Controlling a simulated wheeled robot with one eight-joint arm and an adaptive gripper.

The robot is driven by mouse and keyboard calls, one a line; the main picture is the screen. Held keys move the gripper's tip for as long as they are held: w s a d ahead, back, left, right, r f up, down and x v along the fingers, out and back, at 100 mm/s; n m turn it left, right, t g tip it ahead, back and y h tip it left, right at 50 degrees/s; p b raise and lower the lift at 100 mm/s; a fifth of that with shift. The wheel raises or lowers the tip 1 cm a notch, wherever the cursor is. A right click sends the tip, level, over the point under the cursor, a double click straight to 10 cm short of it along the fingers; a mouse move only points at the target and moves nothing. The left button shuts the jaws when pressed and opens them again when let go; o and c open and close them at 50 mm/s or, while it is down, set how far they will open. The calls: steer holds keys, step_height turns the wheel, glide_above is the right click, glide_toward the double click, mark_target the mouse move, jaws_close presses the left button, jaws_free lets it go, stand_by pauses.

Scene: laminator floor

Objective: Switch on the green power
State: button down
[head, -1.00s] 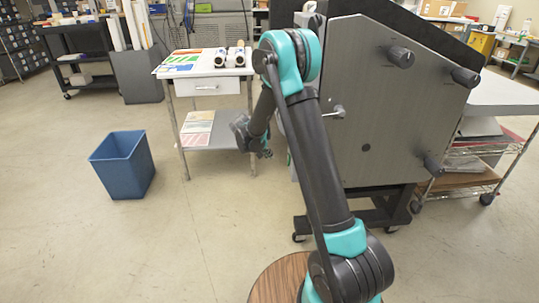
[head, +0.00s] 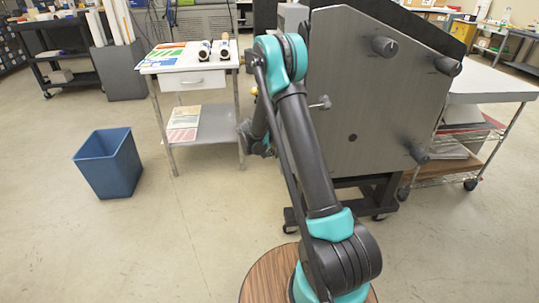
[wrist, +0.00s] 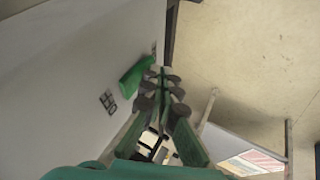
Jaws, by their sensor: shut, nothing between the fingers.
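The green power switch (wrist: 135,75) shows in the wrist view as a bright green piece on the pale grey panel (wrist: 70,70) of the laminator. Small dark square markings lie just below it on the panel. My gripper (wrist: 168,80) is shut and empty, its fingertips just right of the green switch. I cannot tell whether they touch it. In the head view the laminator (head: 365,95) stands right of my arm, with its grey side plate facing me. The gripper is mostly hidden behind my arm there, and the green switch is out of sight.
A white table (head: 190,66) with rolls and coloured sheets stands left of the laminator. A blue bin (head: 108,162) stands on the floor at left. Dark knobs (head: 384,46) stick out of the side plate. A wire cart (head: 450,168) is at right. The left foreground floor is clear.

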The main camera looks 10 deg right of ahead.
steer(key=shift+d, duration=0.1)
steer(key=shift+d+f, duration=0.2)
steer(key=shift+d, duration=0.05)
steer(key=shift+r, duration=0.1)
